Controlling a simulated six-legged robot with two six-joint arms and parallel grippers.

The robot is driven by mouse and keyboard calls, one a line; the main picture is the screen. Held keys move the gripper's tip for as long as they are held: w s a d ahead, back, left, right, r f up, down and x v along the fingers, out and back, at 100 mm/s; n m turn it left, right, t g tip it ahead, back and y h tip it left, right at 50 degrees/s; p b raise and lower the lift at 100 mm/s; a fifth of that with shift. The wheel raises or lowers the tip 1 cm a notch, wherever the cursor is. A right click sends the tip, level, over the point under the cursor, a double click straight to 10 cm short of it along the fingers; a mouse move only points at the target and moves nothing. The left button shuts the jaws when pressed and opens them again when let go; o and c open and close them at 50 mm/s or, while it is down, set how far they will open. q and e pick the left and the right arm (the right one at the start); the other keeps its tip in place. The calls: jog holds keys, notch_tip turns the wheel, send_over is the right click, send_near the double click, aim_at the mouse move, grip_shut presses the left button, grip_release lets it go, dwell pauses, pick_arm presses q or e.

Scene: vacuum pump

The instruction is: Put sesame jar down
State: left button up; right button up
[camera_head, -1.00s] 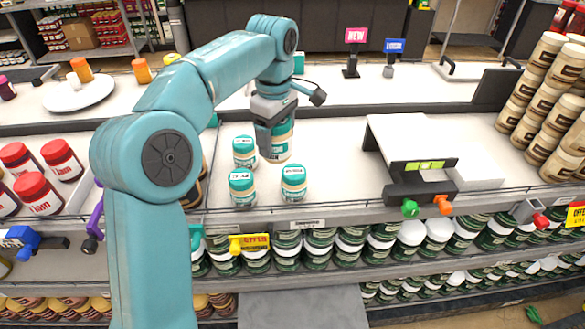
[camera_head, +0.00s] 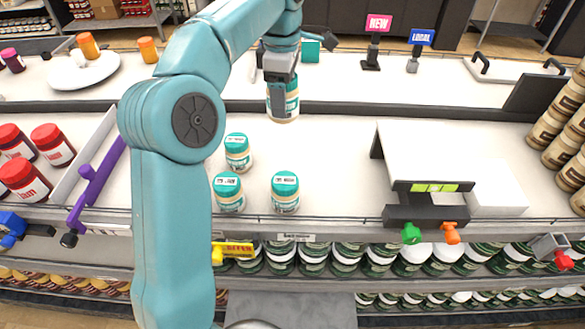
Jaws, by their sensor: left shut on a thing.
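My left gripper (camera_head: 280,82) reaches in from the left and is shut on a sesame jar (camera_head: 290,103), a cream jar with a teal label. The gripper hides much of the jar's upper part. The jar is upright behind the other teal-lidded jars, but I cannot tell whether its base touches the white shelf (camera_head: 330,160). Three similar jars stand on the shelf in front: one at the back left (camera_head: 238,152), one at the front left (camera_head: 228,192) and one at the front right (camera_head: 285,192). My right gripper is not in view.
Red-lidded jars (camera_head: 53,145) stand at the left beside a divider with a purple handle (camera_head: 95,185). A white raised stand (camera_head: 430,150) is at the right, with stacked cream jars (camera_head: 560,125) beyond. The shelf between the teal jars and the stand is clear.

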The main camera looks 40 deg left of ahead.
pick_arm(q)
jog(key=shift+w+d+f+b, duration=0.2)
jog(key=shift+d+f, duration=0.05)
jog(key=shift+f, duration=0.4)
jog(key=shift+w+d+f+b, duration=0.15)
jog(key=shift+d+f+b, duration=0.05)
jog(key=shift+f, duration=0.4)
jog(key=f, duration=1.6)
jog(key=shift+s+a+f, duration=0.25)
jog(key=shift+s+f, duration=0.05)
jog(key=shift+f, duration=0.05)
jog(key=shift+w+f, duration=0.25)
jog(key=shift+f, duration=0.2)
jog(key=shift+s, duration=0.2)
jog(key=o, duration=1)
jog(key=shift+f, duration=0.15)
jog(key=shift+c, duration=0.2)
jog(key=o, duration=0.4)
jog(key=shift+w, duration=0.2)
jog(key=shift+o, duration=0.2)
jog(key=shift+s, duration=0.15)
